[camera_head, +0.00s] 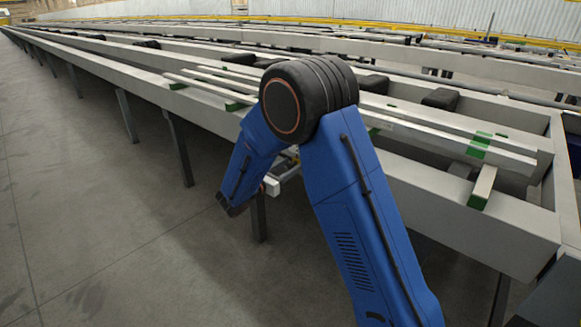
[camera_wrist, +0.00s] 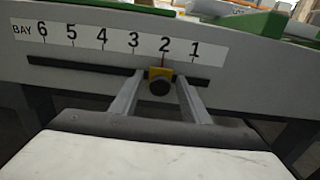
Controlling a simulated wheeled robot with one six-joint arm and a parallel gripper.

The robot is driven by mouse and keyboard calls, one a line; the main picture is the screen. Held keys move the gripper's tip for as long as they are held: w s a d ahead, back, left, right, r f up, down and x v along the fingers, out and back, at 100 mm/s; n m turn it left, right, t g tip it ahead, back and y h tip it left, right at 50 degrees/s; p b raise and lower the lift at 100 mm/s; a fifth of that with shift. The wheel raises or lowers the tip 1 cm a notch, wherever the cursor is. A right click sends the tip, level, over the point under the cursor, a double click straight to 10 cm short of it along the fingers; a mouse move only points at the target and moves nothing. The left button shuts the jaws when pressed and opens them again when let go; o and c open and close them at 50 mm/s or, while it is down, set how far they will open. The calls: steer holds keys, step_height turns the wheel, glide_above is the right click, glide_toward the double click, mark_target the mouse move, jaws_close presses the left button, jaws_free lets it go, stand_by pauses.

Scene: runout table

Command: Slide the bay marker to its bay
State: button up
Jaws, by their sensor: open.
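The bay marker (camera_wrist: 160,74), a small yellow block with a round black knob and a thin red pointer, sits on a dark horizontal slot (camera_wrist: 88,69) in the wrist view. Its pointer stands at the 2 on the white bay scale (camera_wrist: 118,40), which runs from 6 at left to 1 at right. My gripper (camera_wrist: 160,82) is open, with one grey finger on each side of the marker and small gaps visible between. In the head view my blue arm hides the marker and most of the gripper.
The long grey runout table (camera_head: 455,195) carries pale bars (camera_head: 440,137) with green ends, and dark blocks (camera_head: 441,98) lie farther back. Table legs (camera_head: 178,148) stand along the near side. The concrete floor (camera_head: 90,220) at left is clear.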

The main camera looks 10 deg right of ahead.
steer(key=v, duration=1.6)
steer(key=shift+a, duration=0.2)
steer(key=shift+s, duration=0.15)
steer(key=shift+r, duration=0.1)
steer(key=s+d+r+m+g+y, duration=0.25)
steer(key=s+d+m+g, duration=0.3)
steer(key=s+d, duration=0.4)
steer(key=s+d+r+m+g+y, duration=0.2)
steer(key=s+d+r+m+g, duration=0.3)
steer(key=d, duration=0.8)
steer(key=s+d+m+t+y, duration=0.1)
steer(key=s+m+t+y, duration=0.3)
steer(key=s+m+y, duration=0.6)
steer(key=shift+s+m+t, duration=0.35)
steer(key=shift+s+m, duration=2)
steer(key=shift+s, duration=4.2)
steer(key=shift+f, duration=0.1)
